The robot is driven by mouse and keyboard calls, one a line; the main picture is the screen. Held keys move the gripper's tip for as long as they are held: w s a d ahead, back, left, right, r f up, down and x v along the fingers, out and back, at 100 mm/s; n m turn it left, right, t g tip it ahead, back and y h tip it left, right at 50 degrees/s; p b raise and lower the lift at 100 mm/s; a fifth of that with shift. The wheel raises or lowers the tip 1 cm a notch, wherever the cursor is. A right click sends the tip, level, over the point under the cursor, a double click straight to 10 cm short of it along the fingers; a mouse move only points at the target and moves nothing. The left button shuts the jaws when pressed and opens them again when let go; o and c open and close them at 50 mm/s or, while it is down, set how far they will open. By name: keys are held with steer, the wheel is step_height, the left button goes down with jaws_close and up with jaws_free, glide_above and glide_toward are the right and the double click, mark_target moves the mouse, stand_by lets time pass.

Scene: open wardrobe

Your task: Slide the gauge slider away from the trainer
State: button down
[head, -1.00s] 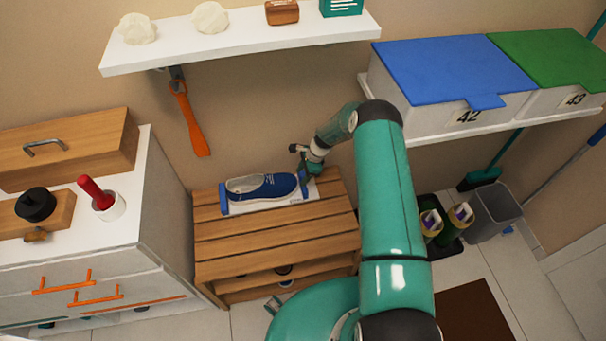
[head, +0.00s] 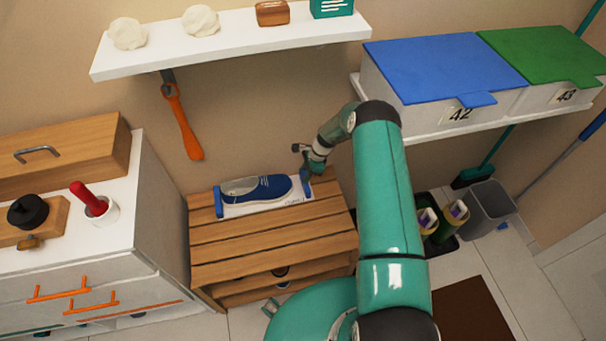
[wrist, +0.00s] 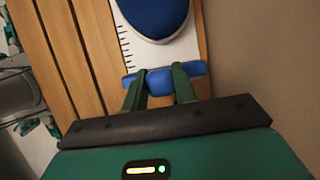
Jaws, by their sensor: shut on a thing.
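The blue-and-white trainer (head: 262,188) lies on a white gauge board (head: 237,211) on top of the slatted bench. The blue gauge slider (wrist: 160,80) crosses the board beyond the trainer's toe. In the wrist view a strip of bare white board shows between the toe (wrist: 155,25) and the slider, so they are apart. My gripper (wrist: 160,88) is shut on the slider, with one green finger on each side of its middle part. In the head view my gripper (head: 307,174) is at the right end of the board and partly hides the slider.
The wooden bench (head: 250,240) has bare slats in front of the board. The wall is close behind. A white shelf (head: 235,45) is above, and a shelf with blue-lidded (head: 445,68) and green-lidded boxes is at right. A white cabinet (head: 150,190) stands left.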

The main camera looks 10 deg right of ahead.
steer(key=c, duration=1.1)
jaws_free()
steer(key=shift+d, duration=0.35)
steer(key=shift+a, duration=0.1)
steer(key=v, duration=0.7)
steer(key=shift+r, duration=0.3)
